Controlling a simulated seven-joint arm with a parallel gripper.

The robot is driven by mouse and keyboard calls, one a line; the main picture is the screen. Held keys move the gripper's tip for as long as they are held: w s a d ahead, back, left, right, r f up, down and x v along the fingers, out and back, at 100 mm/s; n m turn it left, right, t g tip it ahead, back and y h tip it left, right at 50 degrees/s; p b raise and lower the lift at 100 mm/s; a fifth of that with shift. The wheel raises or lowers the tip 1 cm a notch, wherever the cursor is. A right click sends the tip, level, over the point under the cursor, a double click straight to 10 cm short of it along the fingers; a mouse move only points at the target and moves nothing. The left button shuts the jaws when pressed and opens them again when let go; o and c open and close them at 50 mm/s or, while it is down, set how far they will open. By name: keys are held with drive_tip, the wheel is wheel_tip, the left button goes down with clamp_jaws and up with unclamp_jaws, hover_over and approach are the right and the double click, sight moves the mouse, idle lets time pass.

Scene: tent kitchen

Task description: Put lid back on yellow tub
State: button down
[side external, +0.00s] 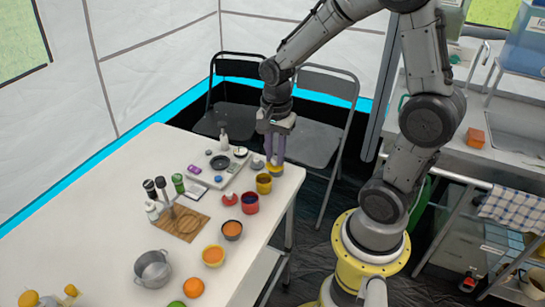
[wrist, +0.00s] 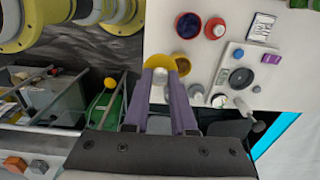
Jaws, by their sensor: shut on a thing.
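The yellow tub (side external: 264,184) stands open near the table's right edge. In the wrist view its rim and dark inside (wrist: 182,64) show just right of my fingertips. My gripper (side external: 274,166), with purple fingers, is shut on the yellow lid (side external: 275,172) and holds it up beside the tub, toward the table's far right corner. In the wrist view the lid (wrist: 160,61) shows between and beyond my fingertips (wrist: 160,76), partly hidden by them. The lid looks apart from the tub; its exact height above the table is hard to tell.
A red tub (side external: 250,204) and a red lid (side external: 229,199) stand left of the yellow tub. A white tray (side external: 213,181) with small items lies behind. Bowls (side external: 213,256), a steel pot (side external: 153,268) and a wooden board (side external: 180,223) stand nearer. Chairs (side external: 318,110) stand beyond the table.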

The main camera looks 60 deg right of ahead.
drive_tip(key=shift+w+d+f, duration=0.55)
drive_tip(key=shift+w+f, duration=0.3)
drive_tip(key=shift+f, duration=0.55)
drive_tip(key=shift+w+d+f, duration=0.5)
drive_tip(key=shift+w+f, duration=0.35)
drive_tip(key=shift+f, duration=0.5)
drive_tip(key=shift+w+d+f, duration=0.55)
drive_tip(key=shift+w+f, duration=0.3)
drive_tip(key=shift+f, duration=0.55)
drive_tip(key=shift+f, duration=0.15)
drive_tip(key=c, duration=0.7)
unclamp_jaws()
drive_tip(key=shift+o, duration=0.4)
drive_tip(key=o, duration=0.4)
drive_tip(key=shift+o, duration=0.2)
